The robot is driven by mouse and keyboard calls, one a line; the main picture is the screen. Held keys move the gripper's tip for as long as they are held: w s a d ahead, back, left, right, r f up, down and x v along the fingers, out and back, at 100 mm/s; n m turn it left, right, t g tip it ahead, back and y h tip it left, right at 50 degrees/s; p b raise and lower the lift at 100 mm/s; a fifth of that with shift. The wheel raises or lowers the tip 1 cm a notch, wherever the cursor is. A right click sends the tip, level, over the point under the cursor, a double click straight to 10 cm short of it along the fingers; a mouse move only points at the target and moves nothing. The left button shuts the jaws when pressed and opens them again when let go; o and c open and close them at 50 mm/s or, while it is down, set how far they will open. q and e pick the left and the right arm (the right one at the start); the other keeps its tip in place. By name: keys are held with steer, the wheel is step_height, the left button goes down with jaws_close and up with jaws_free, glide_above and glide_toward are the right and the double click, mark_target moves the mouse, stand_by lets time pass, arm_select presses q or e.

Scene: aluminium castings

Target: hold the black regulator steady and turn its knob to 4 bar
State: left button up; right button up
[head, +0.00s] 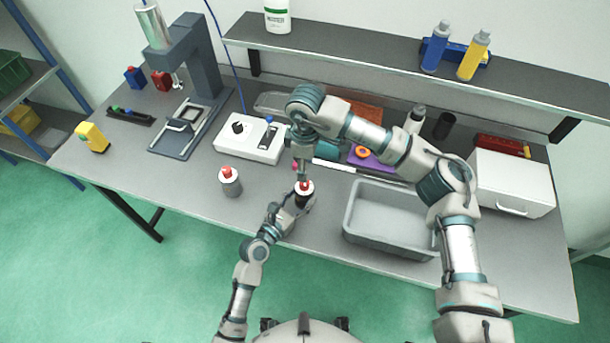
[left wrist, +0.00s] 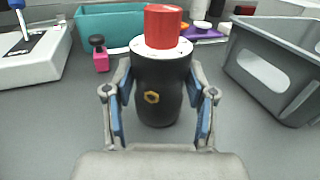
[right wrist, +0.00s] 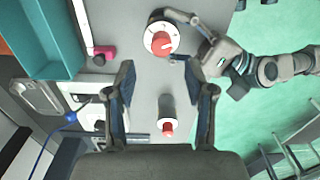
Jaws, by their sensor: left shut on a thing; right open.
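The black regulator (head: 304,200) stands upright on the bench, with a red knob (left wrist: 162,27) above a white dial ring (left wrist: 158,48). A brass hexagonal fitting (left wrist: 151,97) faces the left wrist camera. My left gripper (left wrist: 160,110) is shut on the black body from both sides, below the dial. My right gripper (right wrist: 161,80) is open and empty, with the red knob (right wrist: 162,42) beyond its fingertips in the right wrist view. In the head view the right gripper (head: 302,170) is above the knob. The dial marks are too small to read.
A grey cylinder with a red top (head: 230,184) stands to the left. A white box (head: 250,140) with a black knob and blue-topped lever is behind it. A grey bin (head: 388,243) stands to the right, and a teal bin (left wrist: 104,25) is behind the regulator.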

arm_select(q)
steer(key=shift+f, duration=0.1)
arm_select(e)
step_height(320, 180, up, 4)
steer(key=shift+r, duration=0.25)
arm_select(q)
steer(key=o, duration=1.5)
arm_select(e)
steer(key=shift+d, duration=0.1)
